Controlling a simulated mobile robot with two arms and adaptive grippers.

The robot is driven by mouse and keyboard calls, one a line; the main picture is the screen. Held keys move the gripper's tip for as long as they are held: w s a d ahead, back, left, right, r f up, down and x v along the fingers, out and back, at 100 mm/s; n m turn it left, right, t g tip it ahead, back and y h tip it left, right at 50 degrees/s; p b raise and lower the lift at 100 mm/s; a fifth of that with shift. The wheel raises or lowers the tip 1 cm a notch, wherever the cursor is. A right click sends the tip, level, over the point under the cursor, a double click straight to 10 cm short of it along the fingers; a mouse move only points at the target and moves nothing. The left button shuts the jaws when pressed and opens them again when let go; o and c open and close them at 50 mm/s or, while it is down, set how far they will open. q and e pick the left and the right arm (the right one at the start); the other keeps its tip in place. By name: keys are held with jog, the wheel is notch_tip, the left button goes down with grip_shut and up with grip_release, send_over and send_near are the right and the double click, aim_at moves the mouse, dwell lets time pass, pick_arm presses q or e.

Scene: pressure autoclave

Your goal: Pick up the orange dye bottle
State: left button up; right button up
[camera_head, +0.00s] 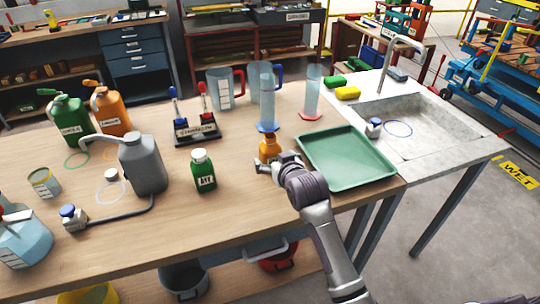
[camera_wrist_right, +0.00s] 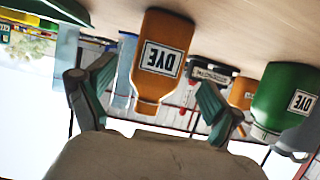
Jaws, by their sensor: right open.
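The orange dye bottle (camera_head: 268,146) stands upright on the wooden bench, left of the green tray, and its lower part is partly hidden by my gripper in the head view. In the right wrist view, which is upside down, the orange dye bottle (camera_wrist_right: 161,62) shows its DYE label and stands between the finger tips. My right gripper (camera_head: 267,166) is at the near side of the bottle. In the wrist view the right gripper (camera_wrist_right: 157,80) has its fingers spread to either side of the bottle, with gaps visible. My left gripper is not in view.
A green dye bottle (camera_head: 203,171) stands to the left. A blue-based cylinder (camera_head: 267,98) is close behind the orange bottle. The green tray (camera_head: 349,184) lies just right of my gripper.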

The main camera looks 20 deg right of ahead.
aim_at(270, 153)
jog(key=x, duration=0.5)
jog(key=shift+w+d+p, duration=0.1)
jog(key=shift+w+p, duration=0.05)
jog(key=shift+p, duration=0.15)
jog(key=shift+r, duration=0.1)
jog(key=c, duration=1.5)
